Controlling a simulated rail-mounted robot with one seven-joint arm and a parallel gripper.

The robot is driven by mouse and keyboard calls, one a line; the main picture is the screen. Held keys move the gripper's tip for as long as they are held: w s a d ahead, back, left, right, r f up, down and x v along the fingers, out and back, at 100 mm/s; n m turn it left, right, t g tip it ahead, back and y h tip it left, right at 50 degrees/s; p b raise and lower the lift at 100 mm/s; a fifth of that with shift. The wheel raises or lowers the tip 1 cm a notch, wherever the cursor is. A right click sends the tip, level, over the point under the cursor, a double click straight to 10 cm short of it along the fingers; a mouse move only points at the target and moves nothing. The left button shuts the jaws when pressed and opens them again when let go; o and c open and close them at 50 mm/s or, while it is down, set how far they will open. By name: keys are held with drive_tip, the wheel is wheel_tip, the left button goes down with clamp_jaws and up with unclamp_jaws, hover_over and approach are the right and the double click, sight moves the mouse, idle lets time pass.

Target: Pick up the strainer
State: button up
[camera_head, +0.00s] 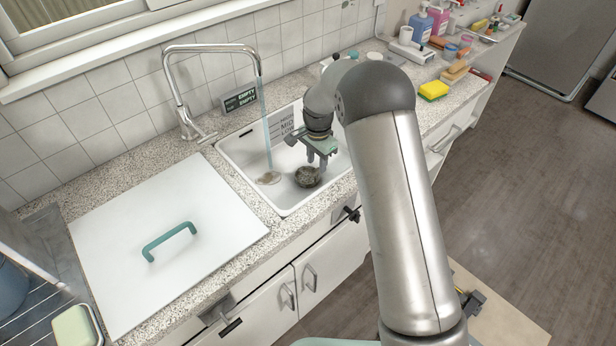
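The strainer (307,177) looks like a dark, round, basket-like piece low in the white sink (237,158), toward its right side. My gripper (316,164) points down into the sink. Its fingers end right at the strainer's upper right edge in the picture. I cannot tell whether they touch it, or whether they are closed on it. The gripper body and forearm cover part of the sink's right side and back.
A chrome faucet (176,84) runs a stream of water (266,125) into the sink, left of my gripper. A white board with a green handle (170,240) covers the counter at left. Bottles and sponges stand on the right counter.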

sight(316, 170)
drive_tip(key=shift+w+a+f+p, duration=0.1)
drive_tip(key=shift+f+p, duration=0.45)
drive_tip(key=shift+f, duration=0.9)
drive_tip(key=shift+w+a+f+p, duration=0.1)
drive_tip(key=shift+f+p, duration=0.45)
drive_tip(key=shift+f, duration=0.9)
clamp_jaws()
